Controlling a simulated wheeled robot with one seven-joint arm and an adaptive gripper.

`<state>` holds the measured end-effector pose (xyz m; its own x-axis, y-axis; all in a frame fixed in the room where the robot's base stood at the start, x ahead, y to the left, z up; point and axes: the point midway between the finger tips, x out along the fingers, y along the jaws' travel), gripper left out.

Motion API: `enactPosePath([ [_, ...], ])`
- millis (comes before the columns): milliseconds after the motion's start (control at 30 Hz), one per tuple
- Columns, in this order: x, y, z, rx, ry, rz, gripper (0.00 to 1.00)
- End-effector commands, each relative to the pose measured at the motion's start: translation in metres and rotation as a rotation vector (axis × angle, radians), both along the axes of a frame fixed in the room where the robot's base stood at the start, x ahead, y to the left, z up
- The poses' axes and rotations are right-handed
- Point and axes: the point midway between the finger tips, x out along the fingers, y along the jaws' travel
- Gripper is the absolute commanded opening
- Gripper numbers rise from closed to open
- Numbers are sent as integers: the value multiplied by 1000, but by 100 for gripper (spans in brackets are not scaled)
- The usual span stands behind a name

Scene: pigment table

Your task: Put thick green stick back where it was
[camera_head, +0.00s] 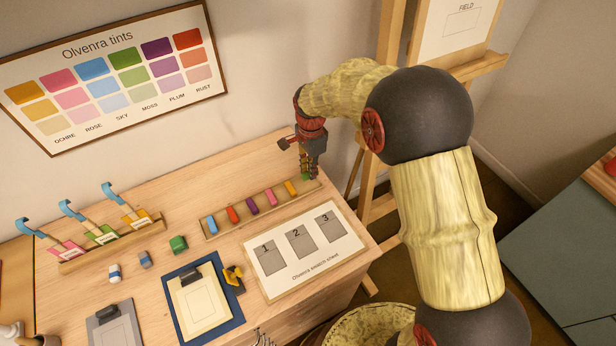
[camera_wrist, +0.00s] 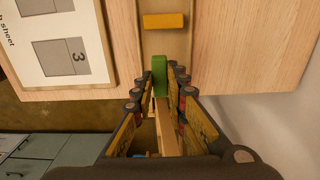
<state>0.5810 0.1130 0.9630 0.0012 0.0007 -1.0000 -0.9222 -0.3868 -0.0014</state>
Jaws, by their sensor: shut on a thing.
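My gripper (camera_head: 308,172) is shut on the thick green stick (camera_wrist: 159,74). The stick stands out between the fingertips in the wrist view. In the head view only a bit of green (camera_head: 305,177) shows under the fingers, at the right end of the long wooden stick tray (camera_head: 222,230). In the wrist view the green stick is in line with the tray (camera_wrist: 164,45), below the yellow stick and apart from it. I cannot tell whether it touches the tray. The tray holds several sticks, with the yellow stick (camera_head: 291,188) nearest my gripper; it also shows in the wrist view (camera_wrist: 164,21).
A white swatch sheet (camera_head: 325,264) lies in front of the tray. A short green block (camera_head: 178,244) is left of the tray. The easel (camera_head: 391,40) is behind my arm.

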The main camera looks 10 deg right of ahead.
Motion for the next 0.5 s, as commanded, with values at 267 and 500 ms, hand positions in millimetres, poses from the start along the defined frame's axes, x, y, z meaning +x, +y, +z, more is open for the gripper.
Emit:
enactPosePath([
  [267, 8, 6, -23, 0, 3, -1, 0],
  [500, 8, 6, -43, 0, 0, -1, 0],
])
